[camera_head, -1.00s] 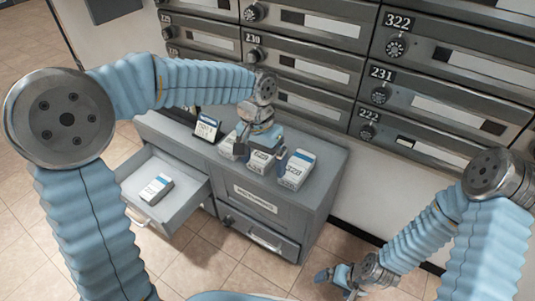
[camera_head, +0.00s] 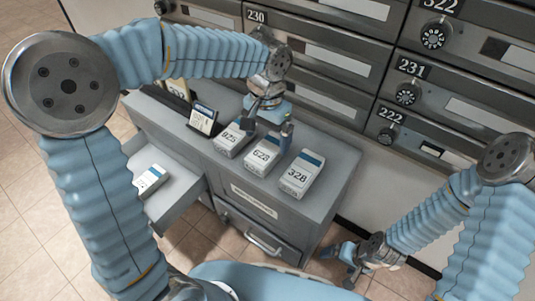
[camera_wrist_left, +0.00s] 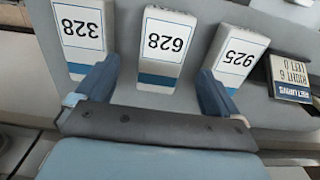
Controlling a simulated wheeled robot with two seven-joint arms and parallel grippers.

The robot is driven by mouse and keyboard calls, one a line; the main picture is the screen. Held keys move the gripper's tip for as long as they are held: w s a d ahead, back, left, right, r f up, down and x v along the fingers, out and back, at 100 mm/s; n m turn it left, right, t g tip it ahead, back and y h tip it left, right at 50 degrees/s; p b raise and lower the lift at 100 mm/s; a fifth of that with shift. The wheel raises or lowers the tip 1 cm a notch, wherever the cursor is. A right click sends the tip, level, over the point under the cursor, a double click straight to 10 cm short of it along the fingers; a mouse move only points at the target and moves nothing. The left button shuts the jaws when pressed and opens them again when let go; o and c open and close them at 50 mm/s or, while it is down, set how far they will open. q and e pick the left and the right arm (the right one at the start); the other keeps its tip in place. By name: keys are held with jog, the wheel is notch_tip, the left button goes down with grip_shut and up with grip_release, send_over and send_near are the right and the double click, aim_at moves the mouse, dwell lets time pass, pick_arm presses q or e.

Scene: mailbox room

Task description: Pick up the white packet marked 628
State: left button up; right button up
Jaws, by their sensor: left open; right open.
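The white packet marked 628 (camera_head: 262,157) stands on the grey cabinet top, between the packet marked 925 (camera_head: 233,138) on its left and the packet marked 328 (camera_head: 301,174) on its right. My left gripper (camera_head: 267,127) is open and empty at the far side of the packets. In the left wrist view the 628 packet (camera_wrist_left: 166,42) appears upside down, ahead of the gap between the spread fingers (camera_wrist_left: 157,73). I cannot tell whether a finger touches it. My right gripper (camera_head: 342,262) is open and empty, low beside the cabinet's right front.
A small sign (camera_head: 202,121) stands left of the packets. An open drawer (camera_head: 180,195) at the left holds another white packet (camera_head: 150,179). A wall of mailboxes (camera_head: 335,60) rises behind the cabinet (camera_head: 330,195). The neighbouring packets leave narrow gaps around 628.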

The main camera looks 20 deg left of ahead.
aim_at(267, 149)
pick_arm(q)
jog(key=f, duration=0.4)
jog(key=f+b, duration=0.1)
jog(key=f, duration=0.1)
jog(key=shift+w+a, duration=0.1)
jog(key=shift+w, duration=0.15)
jog(key=shift+c, duration=0.4)
jog(key=c, duration=1)
jog(key=shift+c, duration=0.2)
